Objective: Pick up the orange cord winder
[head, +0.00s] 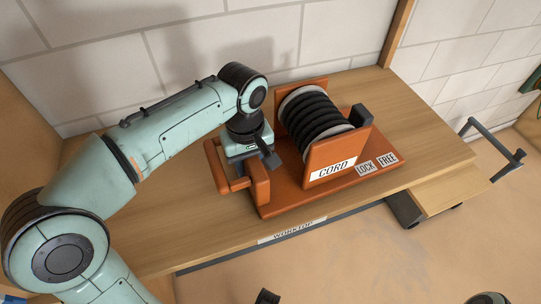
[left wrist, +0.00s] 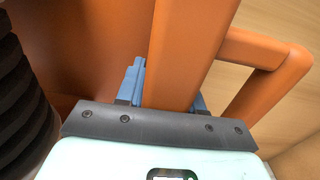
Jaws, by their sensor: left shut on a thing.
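The orange cord winder (head: 320,172) stands on the wooden worktop (head: 420,130). Its black ribbed cord drum sits between two orange plates, the front one labelled CORD. LOCK and FREE labels are on its base, and a dark block (head: 361,115) stands at the right of the drum. An orange handle frame (head: 262,190) is at its left end. My left gripper (head: 243,160) reaches down over this end. In the left wrist view, the blue fingers of my left gripper (left wrist: 168,92) are shut on an orange bar of the winder (left wrist: 185,60).
A white block wall (head: 180,55) rises close behind the worktop. The front edge carries a WORKTOP label (head: 292,231). A smaller wooden surface (head: 450,192) and a grey rail (head: 490,140) are at the right. The worktop right of the winder is clear.

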